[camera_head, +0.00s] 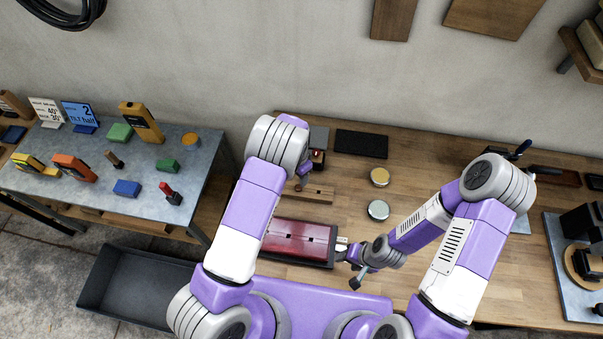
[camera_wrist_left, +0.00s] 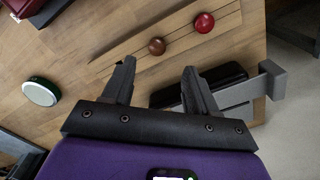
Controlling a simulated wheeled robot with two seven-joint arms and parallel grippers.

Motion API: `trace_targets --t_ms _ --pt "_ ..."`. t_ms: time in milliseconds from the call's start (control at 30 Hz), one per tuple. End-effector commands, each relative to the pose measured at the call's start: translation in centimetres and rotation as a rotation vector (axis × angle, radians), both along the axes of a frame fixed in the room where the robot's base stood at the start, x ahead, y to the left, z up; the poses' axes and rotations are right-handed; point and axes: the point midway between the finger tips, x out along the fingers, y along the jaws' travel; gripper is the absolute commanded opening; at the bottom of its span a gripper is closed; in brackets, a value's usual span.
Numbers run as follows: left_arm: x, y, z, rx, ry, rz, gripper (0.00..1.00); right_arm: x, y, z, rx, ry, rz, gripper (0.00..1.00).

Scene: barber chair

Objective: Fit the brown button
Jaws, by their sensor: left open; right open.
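The brown button (camera_wrist_left: 157,46) is a small round knob on a pale wooden strip with dark lines (camera_wrist_left: 185,38) in the left wrist view. A red button (camera_wrist_left: 204,22) sits to its right on the same strip. My left gripper (camera_wrist_left: 158,68) is open, and the brown button shows just beyond the gap between its fingertips, not gripped. In the head view the wooden strip (camera_head: 318,192) lies behind a dark red padded panel (camera_head: 300,240), and my left arm hides much of that area. My right gripper (camera_head: 350,264) is open and empty beside the panel's right end.
A yellow-topped disc (camera_head: 380,177) and a pale-topped disc (camera_head: 378,209) stand on the wooden bench. A black tray (camera_head: 361,144) lies at the back. A grey side table (camera_head: 90,180) with several coloured blocks is at the left.

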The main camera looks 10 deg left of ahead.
Motion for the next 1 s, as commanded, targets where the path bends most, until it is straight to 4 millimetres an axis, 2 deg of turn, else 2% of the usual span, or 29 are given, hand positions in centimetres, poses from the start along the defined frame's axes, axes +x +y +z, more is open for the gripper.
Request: trace_targets --t_ms 500,800,833,1000 --pt "0.5 -0.3 -6.9 0.001 0.002 -0.001 0.58 -0.1 0.0 -3.7 0.000 0.001 -0.001 0.52" --pt "0.5 -0.3 -7.2 0.000 0.000 0.000 0.58 -0.1 0.0 -3.7 0.000 0.002 0.000 0.52" --pt "0.5 -0.3 -7.2 0.000 0.000 0.000 0.56 -0.1 0.0 -3.7 0.000 0.002 0.000 0.52" --pt "0.5 -0.3 -7.2 0.000 0.000 0.000 0.30 -0.1 0.0 -3.7 0.000 0.001 -0.001 0.52"
